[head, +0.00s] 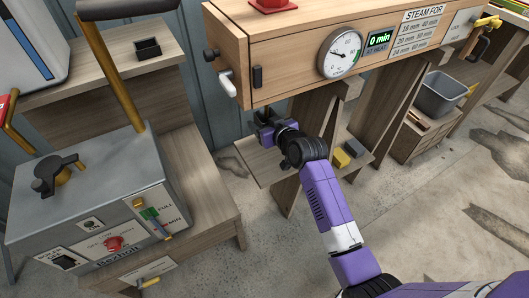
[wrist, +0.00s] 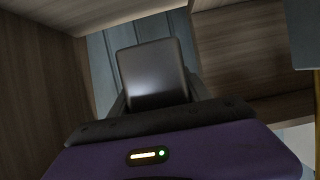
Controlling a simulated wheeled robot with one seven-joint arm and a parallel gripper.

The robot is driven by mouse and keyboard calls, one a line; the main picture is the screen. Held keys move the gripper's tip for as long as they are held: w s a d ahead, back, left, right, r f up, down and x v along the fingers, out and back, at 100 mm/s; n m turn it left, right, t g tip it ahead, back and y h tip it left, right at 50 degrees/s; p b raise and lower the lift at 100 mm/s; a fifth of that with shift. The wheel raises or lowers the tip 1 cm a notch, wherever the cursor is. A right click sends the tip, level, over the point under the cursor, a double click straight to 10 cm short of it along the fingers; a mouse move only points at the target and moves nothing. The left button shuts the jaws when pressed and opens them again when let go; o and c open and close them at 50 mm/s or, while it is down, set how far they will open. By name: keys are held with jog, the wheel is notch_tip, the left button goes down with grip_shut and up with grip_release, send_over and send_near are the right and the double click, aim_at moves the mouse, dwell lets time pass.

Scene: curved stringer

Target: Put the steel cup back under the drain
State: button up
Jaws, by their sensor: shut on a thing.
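The steel cup (wrist: 155,72) shows in the wrist view as a smooth dark-grey body, and it is held between the fingers of my gripper (wrist: 153,104). In the head view my gripper (head: 266,116) is just below the left end of the wooden steam box (head: 290,65), above a low wooden shelf. The cup cannot be made out there; my gripper and wrist hide it. The drain is not clearly visible in either view.
The low shelf (head: 262,168) carries a yellow block (head: 340,158) and a grey block (head: 354,147) to the right of my wrist. Wooden supports (head: 300,118) stand close by. A steam boiler (head: 95,200) stands at left. A grey bin (head: 440,95) is at right.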

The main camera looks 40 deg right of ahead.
jog(key=shift+w+d+r, duration=0.1)
jog(key=shift+w+r, duration=0.05)
jog(key=shift+r, duration=0.1)
notch_tip(320, 180, down, 10)
jog(key=b, duration=0.2)
jog(key=shift+r+b, duration=0.15)
jog(key=shift+b, duration=0.2)
jog(key=shift+f, duration=0.2)
jog(key=o, duration=1.7)
jog(key=shift+c, duration=0.2)
